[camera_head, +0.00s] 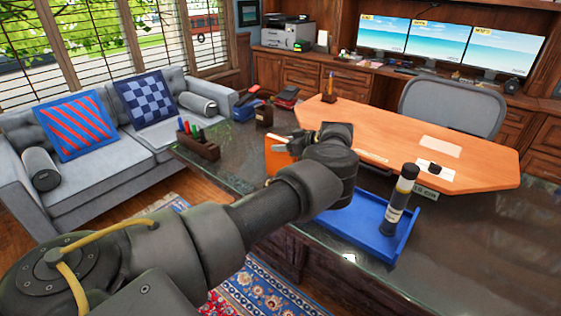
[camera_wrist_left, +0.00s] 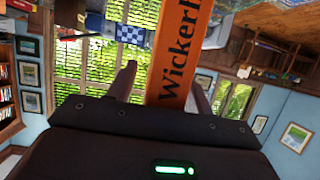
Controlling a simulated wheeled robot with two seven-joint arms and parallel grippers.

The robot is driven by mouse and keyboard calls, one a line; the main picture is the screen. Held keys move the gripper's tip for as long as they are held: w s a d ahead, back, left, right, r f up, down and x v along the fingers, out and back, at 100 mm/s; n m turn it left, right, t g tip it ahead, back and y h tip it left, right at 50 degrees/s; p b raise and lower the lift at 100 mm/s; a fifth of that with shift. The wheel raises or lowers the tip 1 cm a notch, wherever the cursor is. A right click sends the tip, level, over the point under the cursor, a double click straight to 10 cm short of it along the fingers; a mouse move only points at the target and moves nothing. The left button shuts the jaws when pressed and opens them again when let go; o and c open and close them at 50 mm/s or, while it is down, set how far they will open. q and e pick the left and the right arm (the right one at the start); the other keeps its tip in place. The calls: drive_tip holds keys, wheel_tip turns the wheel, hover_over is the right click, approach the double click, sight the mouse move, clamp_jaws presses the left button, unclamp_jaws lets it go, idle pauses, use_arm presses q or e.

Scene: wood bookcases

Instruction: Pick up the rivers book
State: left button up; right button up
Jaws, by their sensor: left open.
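An orange book (camera_head: 279,158) stands on the dark glossy desk in the head view, partly hidden by my left gripper (camera_head: 284,143). In the left wrist view its orange spine (camera_wrist_left: 181,55) runs up the picture, with dark letters that begin "Wicker"; the rest is cut off. I see no lettering about rivers on it. My left gripper (camera_wrist_left: 163,88) is open, with one finger to each side of the spine in the wrist view. I cannot tell whether the fingers touch the book. My right gripper is not in view.
A blue tray (camera_head: 343,226) lies on the desk, with a dark bottle (camera_head: 398,203) at its right end. A wooden pen holder (camera_head: 198,147) stands left of the gripper, and staplers (camera_head: 247,109) lie farther back. A raised wooden desktop (camera_head: 400,137) lies behind the book.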

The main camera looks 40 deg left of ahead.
use_arm(q)
drive_tip(key=shift+d, duration=0.15)
drive_tip(key=shift+c, duration=0.4)
clamp_jaws()
drive_tip(key=shift+r, duration=0.15)
